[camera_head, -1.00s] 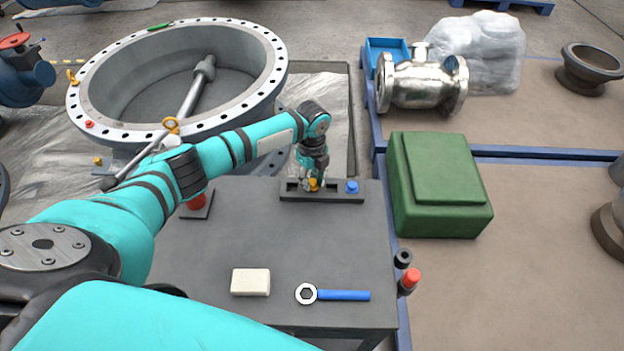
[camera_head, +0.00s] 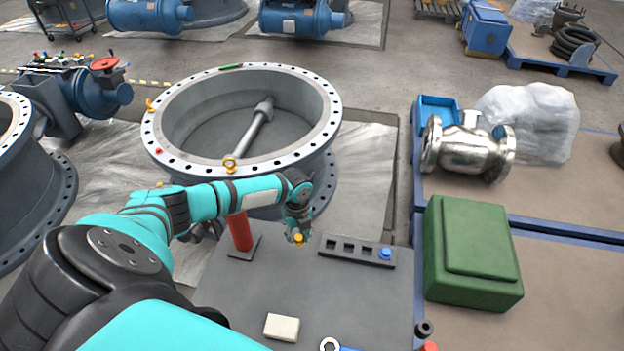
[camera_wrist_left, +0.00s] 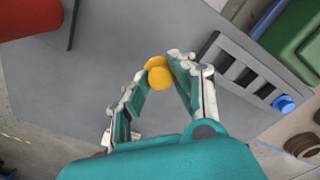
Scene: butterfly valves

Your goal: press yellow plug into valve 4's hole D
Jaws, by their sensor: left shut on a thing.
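My left gripper (camera_head: 298,231) is shut on the yellow plug (camera_head: 299,239), held above the grey table left of the dark plug rack (camera_head: 342,257). In the left wrist view the orange-yellow plug (camera_wrist_left: 159,76) sits between the two fingertips (camera_wrist_left: 160,68). A large grey valve body (camera_head: 240,180) with a white, holed flange ring stands behind the arm. I cannot read valve numbers or hole letters. My right gripper is not in view.
The rack has empty square slots and a blue plug (camera_head: 385,253) at its right end. A red cylinder (camera_head: 240,233) stands on the table's left, with a white block (camera_head: 282,327) at the front. A green case (camera_head: 472,252) lies to the right.

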